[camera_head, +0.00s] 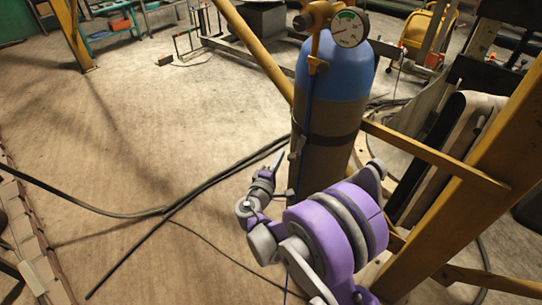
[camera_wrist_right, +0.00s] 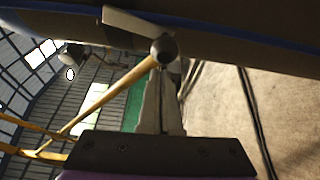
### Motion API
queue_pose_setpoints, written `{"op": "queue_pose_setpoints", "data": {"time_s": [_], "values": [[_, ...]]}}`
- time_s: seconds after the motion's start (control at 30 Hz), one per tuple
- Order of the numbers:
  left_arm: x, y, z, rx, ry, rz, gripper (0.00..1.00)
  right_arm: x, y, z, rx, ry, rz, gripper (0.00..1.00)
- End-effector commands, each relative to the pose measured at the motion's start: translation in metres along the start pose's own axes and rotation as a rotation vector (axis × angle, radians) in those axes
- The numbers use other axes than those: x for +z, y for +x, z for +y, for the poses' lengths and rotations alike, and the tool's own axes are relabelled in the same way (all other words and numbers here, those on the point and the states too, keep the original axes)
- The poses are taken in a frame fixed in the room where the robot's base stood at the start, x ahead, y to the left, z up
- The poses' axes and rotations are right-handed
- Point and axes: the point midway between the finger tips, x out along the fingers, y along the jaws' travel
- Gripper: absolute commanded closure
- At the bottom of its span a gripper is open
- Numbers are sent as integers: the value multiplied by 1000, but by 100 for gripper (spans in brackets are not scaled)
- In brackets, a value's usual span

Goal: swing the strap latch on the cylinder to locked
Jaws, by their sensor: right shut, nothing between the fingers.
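The gas cylinder (camera_head: 330,110) stands upright, blue on top and grey-brown below, with a dark strap (camera_head: 335,142) around it. In the right wrist view a flat grey latch lever (camera_wrist_right: 137,22) with a round pivot (camera_wrist_right: 163,47) lies against the cylinder's dark side (camera_wrist_right: 245,40). My right gripper (camera_head: 281,158) is just left of the cylinder, at about strap height. Its fingers are together and empty; in the wrist view the fingertips (camera_wrist_right: 159,68) are just below the pivot. I cannot tell whether they touch it. My purple arm hides the cylinder's lower part. My left gripper is not in view.
A pressure gauge (camera_head: 349,28) and valve top the cylinder. Yellow frame beams (camera_head: 470,190) stand to the right and pass behind it. Black cables (camera_head: 150,213) lie on the floor. The floor to the left is mostly clear.

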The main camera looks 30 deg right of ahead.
Motion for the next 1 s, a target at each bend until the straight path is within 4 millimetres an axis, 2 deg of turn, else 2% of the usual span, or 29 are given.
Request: {"op": "queue_pose_setpoints", "data": {"time_s": [0.13, 0.43, 0.67, 1.0], "values": [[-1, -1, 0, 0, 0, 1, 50, 7, -2, 0, 0, 0, 0, 100], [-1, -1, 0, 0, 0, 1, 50, 7, -3, 0, -1, -1, 0, 100], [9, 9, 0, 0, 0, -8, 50, 17, -6, -8, -40, -107, -1, 100], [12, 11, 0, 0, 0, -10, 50, 21, -8, -7, -38, -108, 0, 100]]}}
